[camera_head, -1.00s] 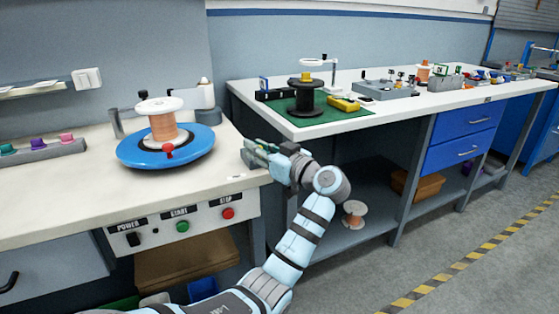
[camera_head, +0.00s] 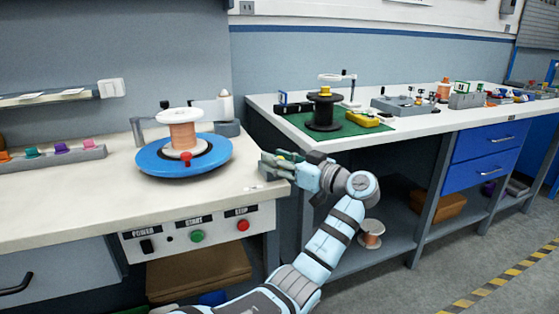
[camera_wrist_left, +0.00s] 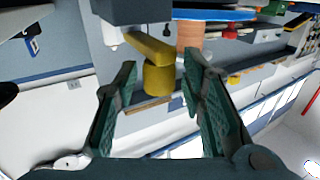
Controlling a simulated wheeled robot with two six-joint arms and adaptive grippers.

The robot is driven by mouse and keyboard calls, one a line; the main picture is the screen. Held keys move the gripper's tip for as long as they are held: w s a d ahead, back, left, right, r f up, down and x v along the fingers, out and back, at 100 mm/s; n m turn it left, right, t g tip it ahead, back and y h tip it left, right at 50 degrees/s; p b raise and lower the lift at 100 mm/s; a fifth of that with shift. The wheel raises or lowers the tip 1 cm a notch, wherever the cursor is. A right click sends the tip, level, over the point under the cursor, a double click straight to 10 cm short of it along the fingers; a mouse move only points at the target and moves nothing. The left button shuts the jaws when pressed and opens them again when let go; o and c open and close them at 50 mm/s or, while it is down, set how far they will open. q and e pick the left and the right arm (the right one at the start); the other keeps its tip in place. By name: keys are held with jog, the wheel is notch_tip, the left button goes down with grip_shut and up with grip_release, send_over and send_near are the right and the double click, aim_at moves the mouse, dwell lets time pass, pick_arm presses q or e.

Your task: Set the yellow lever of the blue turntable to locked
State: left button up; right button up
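The blue turntable (camera_head: 155,162) lies flat on the left bench and carries a copper wire spool (camera_head: 182,134). A red knob (camera_head: 186,158) shows at its front. In the left wrist view, which looks upside down, the blue turntable (camera_wrist_left: 215,14) is at the top edge. A yellow lever (camera_wrist_left: 158,80) hangs from a dark block there and shows between my fingertips, with gaps on both sides. I cannot make out this lever in the head view. My left gripper (camera_head: 267,164) is open and empty, right of the turntable near the bench's corner. My right gripper is not in view.
The bench front has a green button (camera_head: 197,236), a red button (camera_head: 243,225) and a black switch (camera_head: 146,246). A green mat (camera_head: 345,129) with a black spool (camera_head: 323,112) lies on the right bench. Colored pegs on a grey rack (camera_head: 60,160) stand at left.

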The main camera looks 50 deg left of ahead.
pick_arm(q)
jog(key=shift+w+d, duration=0.1)
jog(key=w+d, duration=0.2)
jog(key=d, duration=0.9)
jog(key=shift+w+d, duration=0.15)
jog(key=shift+d, duration=0.25)
